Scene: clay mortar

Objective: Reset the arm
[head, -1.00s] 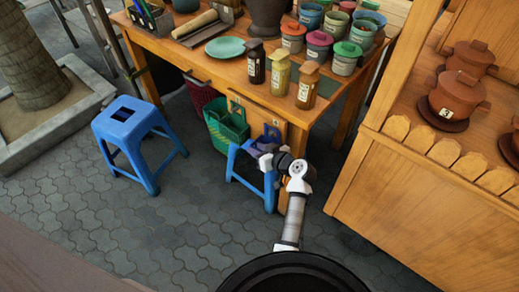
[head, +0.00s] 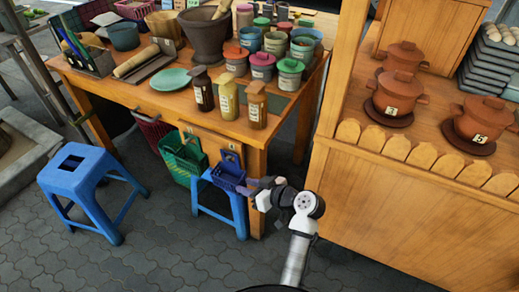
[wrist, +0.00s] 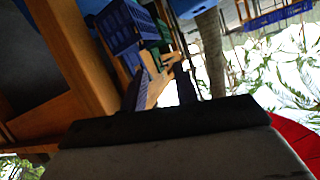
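My arm (head: 298,245) reaches up from the bottom of the head view, in front of the table's front right corner. My gripper is small and partly hidden by my wrist in the head view, close in the picture to a hanging blue basket (head: 229,176). In the wrist view my gripper (wrist: 160,79) shows two dark fingers apart, with nothing seen between them. The clay mortar (head: 205,40), dark and upright with a pestle in it, stands on the wooden table (head: 150,88), away from my gripper.
Jars, bottles and a green plate (head: 171,79) are on the table. A green basket (head: 183,158) hangs at its front. A blue stool (head: 82,180) stands left, another blue stool (head: 222,205) beneath the baskets. A wooden counter (head: 400,215) with clay pots stands right. Paving in front is open.

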